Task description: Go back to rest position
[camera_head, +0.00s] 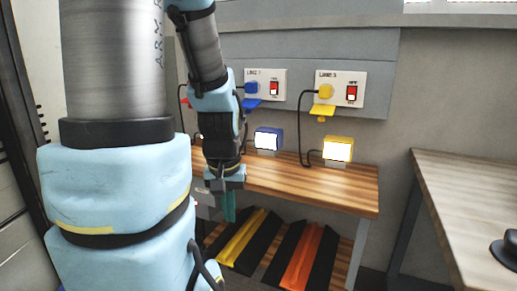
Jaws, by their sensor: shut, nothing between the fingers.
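My gripper (229,207) hangs pointing down in front of the wooden bench's front edge, left of the picture's middle. Its teal fingers look close together, with nothing seen between them. My arm fills the left side of the view and hides part of the bench and wall behind it.
A wooden bench (340,189) stands along the wall, with a blue lamp box (268,139) and a yellow one (338,149), both lit. Wall panels hold a blue plug (251,88), a yellow plug (325,91) and red switches. Yellow (241,238) and orange (302,256) moulds lie below. A pale table (470,200) stands right.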

